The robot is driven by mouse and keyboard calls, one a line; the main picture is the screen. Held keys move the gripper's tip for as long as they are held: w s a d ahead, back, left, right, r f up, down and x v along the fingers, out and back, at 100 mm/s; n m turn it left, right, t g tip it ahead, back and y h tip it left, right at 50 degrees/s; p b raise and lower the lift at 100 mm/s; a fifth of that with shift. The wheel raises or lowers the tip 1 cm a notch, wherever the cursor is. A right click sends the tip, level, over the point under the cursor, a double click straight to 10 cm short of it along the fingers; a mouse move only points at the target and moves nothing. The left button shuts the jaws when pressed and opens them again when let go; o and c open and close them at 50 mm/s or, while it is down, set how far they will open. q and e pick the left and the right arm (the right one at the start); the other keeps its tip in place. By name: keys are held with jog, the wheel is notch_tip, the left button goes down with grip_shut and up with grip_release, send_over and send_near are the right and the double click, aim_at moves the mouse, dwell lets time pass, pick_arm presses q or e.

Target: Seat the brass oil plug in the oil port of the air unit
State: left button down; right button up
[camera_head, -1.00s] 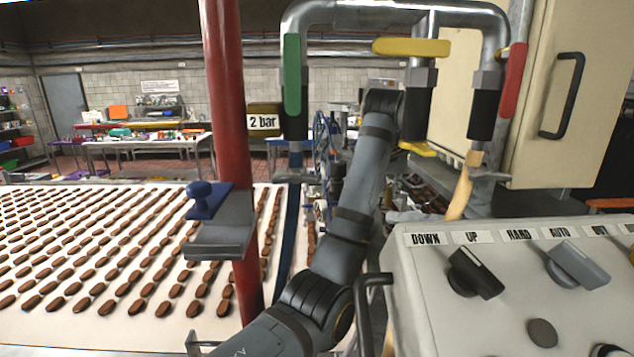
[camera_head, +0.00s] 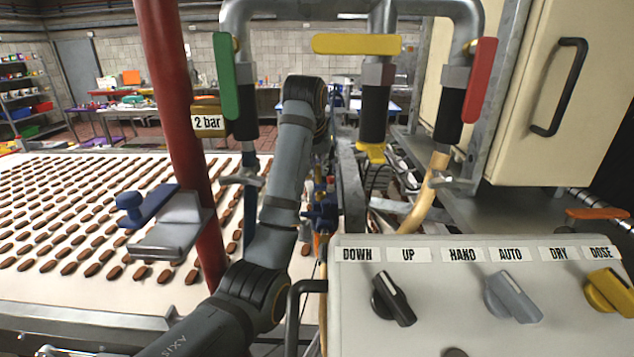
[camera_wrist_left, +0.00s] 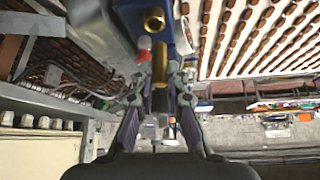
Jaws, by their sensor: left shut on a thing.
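In the left wrist view, the brass oil plug (camera_wrist_left: 161,66) is a slim brass piece between the fingertips of my left gripper (camera_wrist_left: 160,82), which is shut on it. Just beyond it, a brass ring with a dark opening (camera_wrist_left: 154,20) sits on a blue body that looks like the air unit (camera_wrist_left: 168,43). The plug appears apart from this ring; their depth gap is hard to judge. In the head view, blue parts of the unit (camera_head: 322,213) show beside my left arm, which hides much of that area. My right gripper is not in view.
A red post (camera_head: 178,130) and a pipe frame with green (camera_head: 225,76), yellow (camera_head: 356,44) and red (camera_head: 480,80) handles stand around my left arm. A control box (camera_head: 480,300) is at front right. A white belt with brown biscuits (camera_head: 80,220) lies left.

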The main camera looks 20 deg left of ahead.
aim_at(319, 180)
pick_arm(q)
jog(key=f, duration=0.1)
jog(key=f+p, duration=0.1)
jog(key=d+f, duration=0.1)
jog(key=shift+w+f+p, duration=0.25)
jog(key=shift+f+p, duration=0.05)
jog(key=shift+p, duration=0.05)
jog(key=shift+s+f, duration=0.25)
jog(key=shift+f, duration=0.05)
jog(key=shift+s+a, duration=0.1)
jog(key=shift+a, duration=0.1)
jog(key=shift+a+f, duration=0.1)
jog(key=shift+f, duration=0.05)
jog(key=c, duration=1.4)
grip_release()
jog(key=shift+w, duration=0.35)
jog(key=shift+o, duration=0.2)
jog(key=shift+s, duration=0.15)
